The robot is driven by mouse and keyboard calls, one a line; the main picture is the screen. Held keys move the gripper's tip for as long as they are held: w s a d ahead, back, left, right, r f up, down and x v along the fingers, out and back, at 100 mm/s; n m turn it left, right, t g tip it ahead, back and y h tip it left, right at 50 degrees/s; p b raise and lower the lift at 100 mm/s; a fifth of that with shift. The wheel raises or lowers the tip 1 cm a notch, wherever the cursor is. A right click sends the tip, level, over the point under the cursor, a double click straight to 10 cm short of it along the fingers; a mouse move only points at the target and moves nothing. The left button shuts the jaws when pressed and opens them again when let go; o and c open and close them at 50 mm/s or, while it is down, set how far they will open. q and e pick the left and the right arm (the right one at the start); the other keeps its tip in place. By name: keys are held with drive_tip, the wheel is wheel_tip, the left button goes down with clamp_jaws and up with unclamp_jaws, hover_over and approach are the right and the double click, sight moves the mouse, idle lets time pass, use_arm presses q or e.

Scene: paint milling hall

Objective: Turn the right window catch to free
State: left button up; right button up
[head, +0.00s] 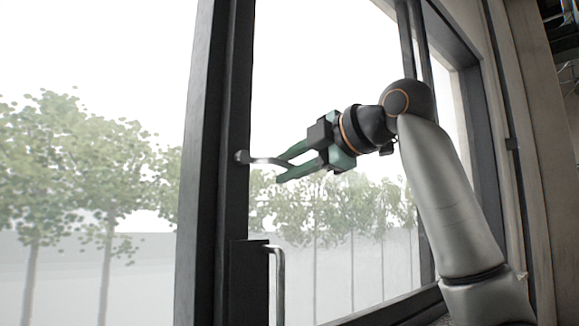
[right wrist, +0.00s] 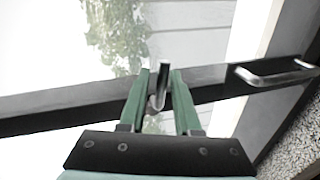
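The window catch (head: 262,160) is a small metal lever on the dark upright frame bar. In the head view it sticks out to the right, roughly level. My right gripper (head: 282,169) has two green fingers reaching left toward it, at the lever's free end. In the right wrist view the catch (right wrist: 161,88) stands between the fingertips of my right gripper (right wrist: 161,72), with a narrow gap visible on each side. The fingers are apart and not clamped on it. My left gripper is not in view.
A metal pull handle (head: 279,280) is on the frame below the catch; it also shows in the right wrist view (right wrist: 275,77). The dark upright frame bar (head: 217,120) stands just left of the fingers. Glass with trees beyond lies on both sides of it.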

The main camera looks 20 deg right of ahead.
drive_tip(key=shift+o, duration=0.9)
drive_tip(key=b+v, duration=0.2)
drive_tip(key=v, duration=1)
drive_tip(key=shift+s, duration=0.25)
drive_tip(key=shift+d, duration=0.1)
